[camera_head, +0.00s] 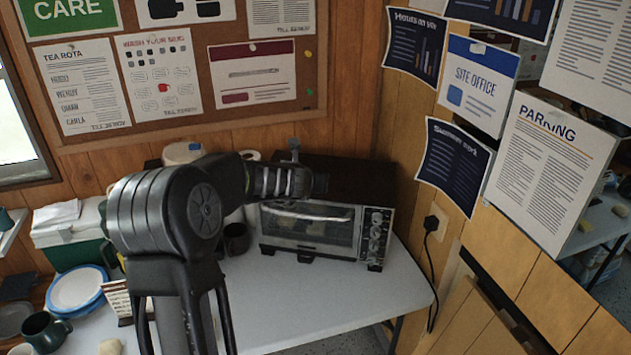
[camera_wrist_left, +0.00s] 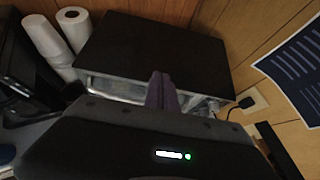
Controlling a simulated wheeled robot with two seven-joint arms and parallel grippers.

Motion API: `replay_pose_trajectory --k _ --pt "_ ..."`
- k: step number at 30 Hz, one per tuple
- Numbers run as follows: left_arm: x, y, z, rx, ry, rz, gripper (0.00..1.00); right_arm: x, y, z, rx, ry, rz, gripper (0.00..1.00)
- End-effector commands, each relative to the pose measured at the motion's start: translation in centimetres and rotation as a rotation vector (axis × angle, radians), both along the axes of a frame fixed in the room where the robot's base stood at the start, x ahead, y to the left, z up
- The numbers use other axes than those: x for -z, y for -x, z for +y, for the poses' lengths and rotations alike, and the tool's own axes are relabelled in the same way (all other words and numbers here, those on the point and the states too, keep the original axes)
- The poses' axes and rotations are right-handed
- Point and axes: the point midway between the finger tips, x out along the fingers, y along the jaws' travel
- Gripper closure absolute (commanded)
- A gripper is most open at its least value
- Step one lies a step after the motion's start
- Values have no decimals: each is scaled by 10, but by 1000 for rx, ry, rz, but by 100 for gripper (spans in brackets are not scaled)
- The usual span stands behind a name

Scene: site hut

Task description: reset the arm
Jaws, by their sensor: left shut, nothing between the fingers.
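My left gripper (camera_wrist_left: 161,91) shows in the left wrist view with its two purple-grey fingers together and nothing between them. The fingers stand in front of the toaster oven (camera_wrist_left: 155,50), hiding part of its front edge; I cannot tell whether they touch it. In the head view my left arm rises from the lower left and bends right, its wrist in front of the same toaster oven (camera_head: 310,228). The fingertips are hard to make out there. My right gripper is in neither view.
The oven stands on a white table (camera_head: 290,300) against the wood wall. Paper rolls (camera_wrist_left: 45,35) and a dark mug (camera_head: 237,238) are beside it. Blue-rimmed plates (camera_head: 76,287), a green mug (camera_head: 45,331) and a cool box (camera_head: 70,232) are at left. The table's right front is clear.

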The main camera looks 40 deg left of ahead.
Motion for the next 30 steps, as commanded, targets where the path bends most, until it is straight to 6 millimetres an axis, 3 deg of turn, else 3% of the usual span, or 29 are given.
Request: replay_pose_trajectory --k 16,21,23,26,30 --pt "0 0 0 21 -29 14 100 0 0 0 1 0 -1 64" --pt "6 4 1 172 -265 137 100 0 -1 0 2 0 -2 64" --pt "21 9 -7 301 -423 237 100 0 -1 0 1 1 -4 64" --pt "83 19 -45 632 -726 457 100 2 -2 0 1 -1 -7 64" --pt "174 41 -115 1116 -1064 650 100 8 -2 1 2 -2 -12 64"
